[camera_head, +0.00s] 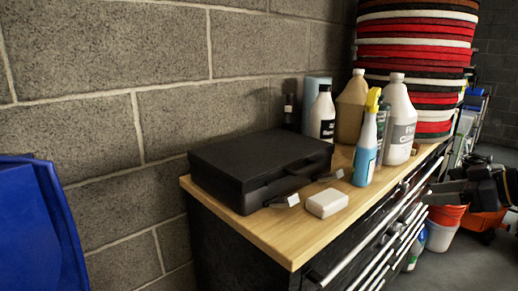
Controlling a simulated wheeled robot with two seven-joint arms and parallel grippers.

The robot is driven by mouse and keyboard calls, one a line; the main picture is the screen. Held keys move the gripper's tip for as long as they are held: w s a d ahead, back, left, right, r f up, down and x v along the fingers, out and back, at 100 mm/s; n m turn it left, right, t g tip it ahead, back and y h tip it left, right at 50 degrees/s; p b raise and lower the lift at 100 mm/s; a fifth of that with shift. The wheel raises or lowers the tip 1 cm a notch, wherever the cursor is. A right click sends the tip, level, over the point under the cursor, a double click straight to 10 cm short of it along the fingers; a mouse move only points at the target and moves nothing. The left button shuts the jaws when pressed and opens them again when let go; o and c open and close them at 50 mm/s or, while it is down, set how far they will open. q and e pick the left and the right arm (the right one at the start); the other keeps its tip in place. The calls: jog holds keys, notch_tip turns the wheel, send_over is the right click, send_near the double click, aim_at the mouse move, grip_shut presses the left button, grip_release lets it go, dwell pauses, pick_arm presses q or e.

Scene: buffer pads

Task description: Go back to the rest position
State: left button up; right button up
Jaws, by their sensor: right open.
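My right gripper (432,193) is at the right edge, pointing left beside the front of the drawer cabinet. It is dark, open and empty, with nothing visible between its fingers. My left gripper is out of the picture. A closed black case (255,162) lies on the wooden top (262,236) of the cabinet, with its handle and light-tipped latches facing front. A small white block (326,203) lies in front of the case.
Red, black and white pads (415,50) are stacked at the back. A blue object (38,225) stands left.

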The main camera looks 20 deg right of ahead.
jog(key=s+a+f+m+g, duration=0.25)
jog(key=a+f, duration=0.25)
jog(key=a, duration=0.4)
jog(key=s+a+f+m+g, duration=0.1)
jog(key=s+a+f+m, duration=0.15)
jog(key=a+f, duration=0.45)
jog(key=s+a+f+m+g+h, duration=0.2)
jog(key=s+a+f, duration=0.85)
jog(key=a, duration=0.25)
pick_arm(q)
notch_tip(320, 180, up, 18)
jog(key=p, duration=1.8)
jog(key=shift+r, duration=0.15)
pick_arm(e)
notch_tip(320, 180, up, 18)
jog(key=shift+w+a+f, duration=0.15)
jog(key=shift+w, duration=0.15)
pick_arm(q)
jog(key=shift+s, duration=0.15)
